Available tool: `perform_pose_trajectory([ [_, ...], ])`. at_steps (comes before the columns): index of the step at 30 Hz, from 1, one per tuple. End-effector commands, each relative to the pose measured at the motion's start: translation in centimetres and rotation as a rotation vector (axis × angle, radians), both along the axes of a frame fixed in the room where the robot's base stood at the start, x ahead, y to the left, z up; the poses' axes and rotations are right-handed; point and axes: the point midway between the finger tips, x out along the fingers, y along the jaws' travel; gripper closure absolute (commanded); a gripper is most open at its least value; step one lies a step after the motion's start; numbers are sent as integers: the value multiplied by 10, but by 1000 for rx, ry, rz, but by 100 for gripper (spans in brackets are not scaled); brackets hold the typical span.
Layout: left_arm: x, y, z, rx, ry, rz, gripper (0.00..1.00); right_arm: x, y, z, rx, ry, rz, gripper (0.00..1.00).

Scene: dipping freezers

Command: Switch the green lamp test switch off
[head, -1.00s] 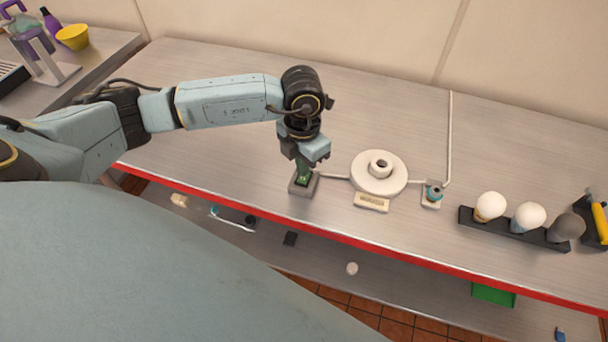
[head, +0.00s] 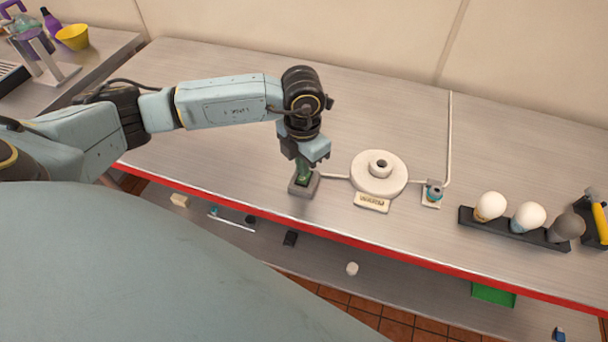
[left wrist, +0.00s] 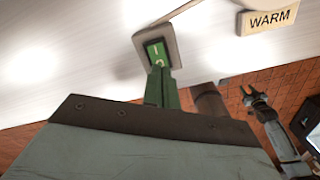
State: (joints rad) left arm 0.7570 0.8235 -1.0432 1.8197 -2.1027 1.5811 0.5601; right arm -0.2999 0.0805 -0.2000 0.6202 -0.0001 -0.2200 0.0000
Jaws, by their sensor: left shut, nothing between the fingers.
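The green lamp test switch (left wrist: 154,52) is a rocker with white I and O marks, set in a grey housing. The housing (head: 303,189) sits near the front edge of the metal counter in the head view. My left gripper (head: 303,174) points down right over it, shut and empty. In the left wrist view its green fingertips (left wrist: 160,78) are at the rocker's lower end, by the O mark, and look to be touching or very close. The fingers partly hide the rocker in the head view.
Right of the switch stands a round white lamp base (head: 378,174) with a WARM label (head: 372,202). Beyond it are a small teal-topped socket (head: 432,193) and a black rack (head: 515,229) holding bulbs. The counter behind the switch is clear.

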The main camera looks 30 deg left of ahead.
Motion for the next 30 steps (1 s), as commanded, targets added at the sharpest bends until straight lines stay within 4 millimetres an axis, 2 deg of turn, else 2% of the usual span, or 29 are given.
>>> perform_pose_trajectory([
  [30,0,0,-15,0,0,0,100,0,0,-12,0,1,0,64],
])
